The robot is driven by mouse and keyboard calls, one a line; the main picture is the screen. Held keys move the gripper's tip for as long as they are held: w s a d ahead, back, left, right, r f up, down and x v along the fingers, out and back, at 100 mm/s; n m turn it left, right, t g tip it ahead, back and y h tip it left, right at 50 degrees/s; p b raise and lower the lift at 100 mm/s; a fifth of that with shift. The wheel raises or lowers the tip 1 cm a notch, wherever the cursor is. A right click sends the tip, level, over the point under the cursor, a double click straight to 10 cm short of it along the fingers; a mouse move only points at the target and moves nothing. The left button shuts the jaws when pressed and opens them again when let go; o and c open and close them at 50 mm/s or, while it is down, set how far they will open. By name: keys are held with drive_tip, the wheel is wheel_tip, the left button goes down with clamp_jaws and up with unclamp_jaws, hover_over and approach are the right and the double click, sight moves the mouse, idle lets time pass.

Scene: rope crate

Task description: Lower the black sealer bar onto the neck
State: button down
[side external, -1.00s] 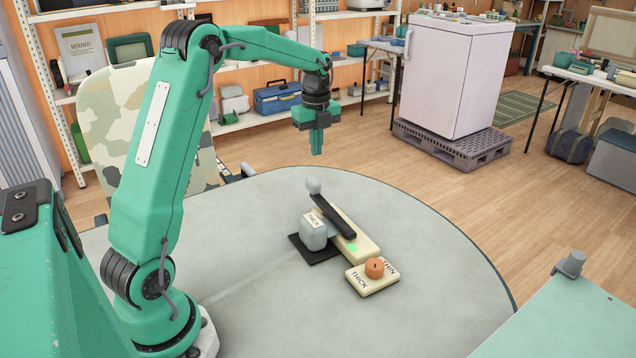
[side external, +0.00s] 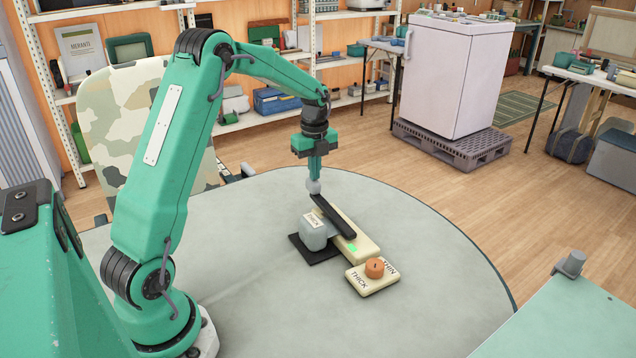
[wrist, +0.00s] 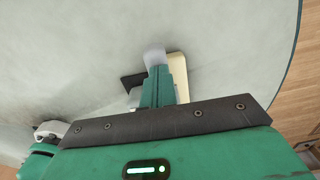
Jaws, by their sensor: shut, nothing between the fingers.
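The black sealer bar (side external: 334,217) lies along the cream sealer base (side external: 362,246), with a grey round knob (side external: 313,187) at its far end. The bar looks slightly raised at the knob end; the exact gap is hard to tell. A grey bag (side external: 313,232) with a printed label stands on a black mat (side external: 316,252), its neck side against the sealer. My gripper (side external: 314,176) is shut and empty, pointing down with its fingertips at the top of the knob. In the wrist view the fingers (wrist: 158,88) reach the pale knob (wrist: 154,58) and hide much of the sealer.
A cream block (side external: 365,284) marked THICK and THIN, with an orange dial (side external: 375,267), sits in front of the sealer. A green light shows on the sealer base. The round grey table (side external: 430,230) is otherwise clear around it. A camouflage chair back stands behind.

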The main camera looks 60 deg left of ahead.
drive_tip(key=shift+f, duration=0.1)
drive_tip(key=shift+a+f, duration=0.15)
drive_tip(key=shift+f, duration=0.35)
drive_tip(key=shift+a+f, duration=0.15)
drive_tip(key=shift+f, duration=0.35)
drive_tip(key=shift+f+g, duration=0.3)
drive_tip(key=shift+f, duration=0.05)
drive_tip(key=shift+s, duration=0.1)
drive_tip(key=shift+r, duration=0.15)
wheel_tip(320, 180, up, 15)
drive_tip(key=shift+w+a, duration=0.15)
drive_tip(key=shift+w, duration=0.15)
